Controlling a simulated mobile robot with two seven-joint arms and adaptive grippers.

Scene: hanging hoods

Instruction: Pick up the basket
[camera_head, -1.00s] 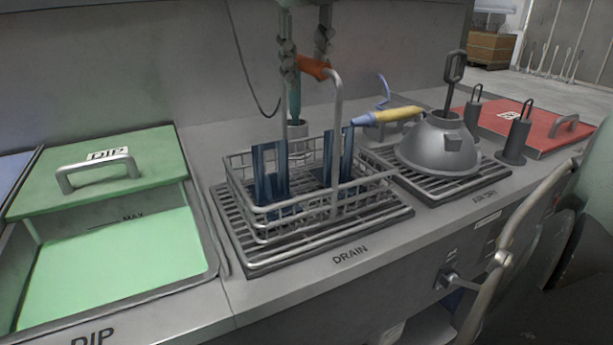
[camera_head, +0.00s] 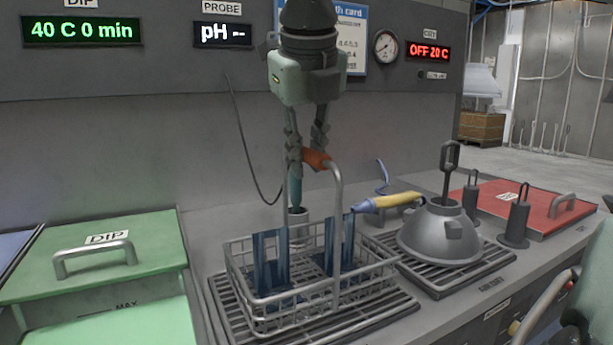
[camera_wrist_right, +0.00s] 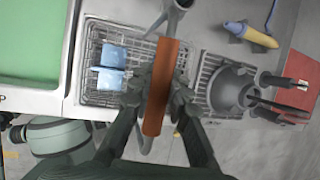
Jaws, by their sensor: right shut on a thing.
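The wire basket (camera_head: 325,303) stands on the drain rack (camera_head: 385,306); I cannot tell whether it is fully resting there. It holds blue plates (camera_head: 268,265), and a tall handle with an orange grip (camera_head: 318,159) rises over it. My right gripper (camera_head: 307,158) is above the basket, pointing down, shut on the orange grip. In the right wrist view the fingers (camera_wrist_right: 160,95) lie on both sides of the orange grip (camera_wrist_right: 160,88), with the basket (camera_wrist_right: 105,65) below. My left gripper is in neither view.
A green-lidded dip tank (camera_head: 95,260) stands left of the basket. To the right are a yellow-and-blue probe (camera_head: 388,202), a grey dome (camera_head: 442,232) on a second rack, dark weights (camera_head: 517,222) and a red lid (camera_head: 535,208). The wall panel (camera_head: 200,75) is behind.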

